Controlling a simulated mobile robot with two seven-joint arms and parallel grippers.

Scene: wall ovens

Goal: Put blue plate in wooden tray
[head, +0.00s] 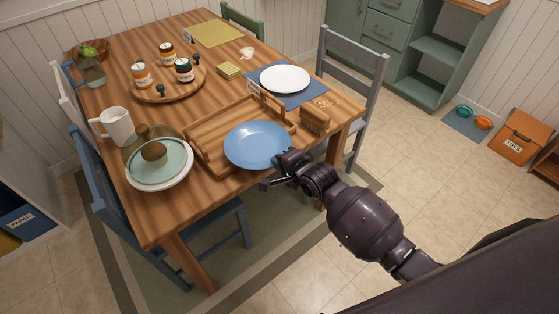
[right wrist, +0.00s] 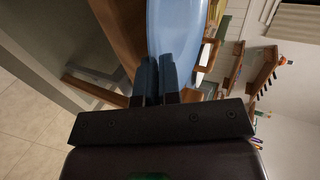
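The round blue plate (head: 257,145) is over the right front part of the wooden tray (head: 205,133) and hides the tray's near right part. The tray lies on the table, with its left part bare. My right gripper (head: 284,166) is at the plate's near right rim. In the right wrist view, its two fingers (right wrist: 158,78) are close together at the rim of the blue plate (right wrist: 178,28), so it is shut on that rim. Whether the plate touches the tray is hard to tell. My left gripper is not in view.
A stack with a white plate and green bowl (head: 157,163) stands left of the tray, near a white pitcher (head: 117,126). A brush (head: 315,119) lies right of the tray. A white plate (head: 285,78) on a blue mat and a round board with jars (head: 169,84) are behind.

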